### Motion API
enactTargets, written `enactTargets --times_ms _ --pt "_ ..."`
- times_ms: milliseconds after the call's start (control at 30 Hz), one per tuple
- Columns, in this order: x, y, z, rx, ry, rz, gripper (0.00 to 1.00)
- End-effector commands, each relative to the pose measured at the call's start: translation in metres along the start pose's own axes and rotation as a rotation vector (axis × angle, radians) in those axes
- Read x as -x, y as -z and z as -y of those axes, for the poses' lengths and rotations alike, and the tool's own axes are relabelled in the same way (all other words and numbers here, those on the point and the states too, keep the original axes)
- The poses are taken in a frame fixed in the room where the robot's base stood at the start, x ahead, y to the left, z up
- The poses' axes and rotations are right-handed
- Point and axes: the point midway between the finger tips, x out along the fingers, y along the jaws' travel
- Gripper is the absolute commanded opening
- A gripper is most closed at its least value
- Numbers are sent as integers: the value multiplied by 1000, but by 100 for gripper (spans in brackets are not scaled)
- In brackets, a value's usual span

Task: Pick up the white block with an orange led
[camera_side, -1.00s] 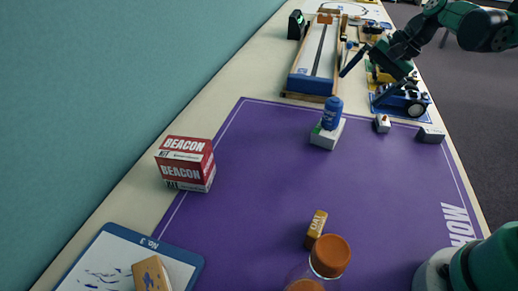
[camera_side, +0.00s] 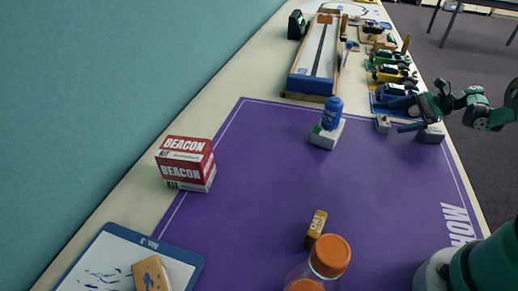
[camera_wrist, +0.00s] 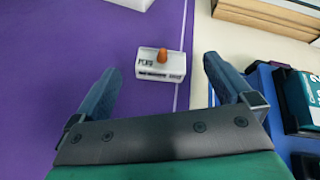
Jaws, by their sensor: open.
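A small white block with an orange led (camera_side: 383,124) stands upright on the purple mat near its far right edge in the side view. In the wrist view the block (camera_wrist: 160,70) shows dark lettering on its front, with the orange led on top. My gripper (camera_side: 401,113) is open and empty, low at the right of the block, its fingers pointing left toward it. In the wrist view the fingertips of my gripper (camera_wrist: 160,66) appear on either side of the block, with clear gaps; I cannot tell how far ahead it is.
A blue toy car (camera_side: 397,92) on a blue mat stands just behind. A white block under a blue bottle (camera_side: 331,112) stands to the left. A wooden-framed track (camera_side: 313,65) is farther back. The mat's middle is clear.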

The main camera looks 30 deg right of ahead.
Motion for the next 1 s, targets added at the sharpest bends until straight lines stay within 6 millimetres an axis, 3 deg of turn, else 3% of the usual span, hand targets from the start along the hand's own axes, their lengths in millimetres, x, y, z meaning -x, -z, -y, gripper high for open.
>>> enactTargets --times_ms 200,533,800,1000 --pt "-28 0 0 2 -1 -1 100" --pt "-33 0 0 2 0 -2 100" --pt "-33 0 0 2 0 -2 23" --pt "-33 0 0 2 0 -2 21"
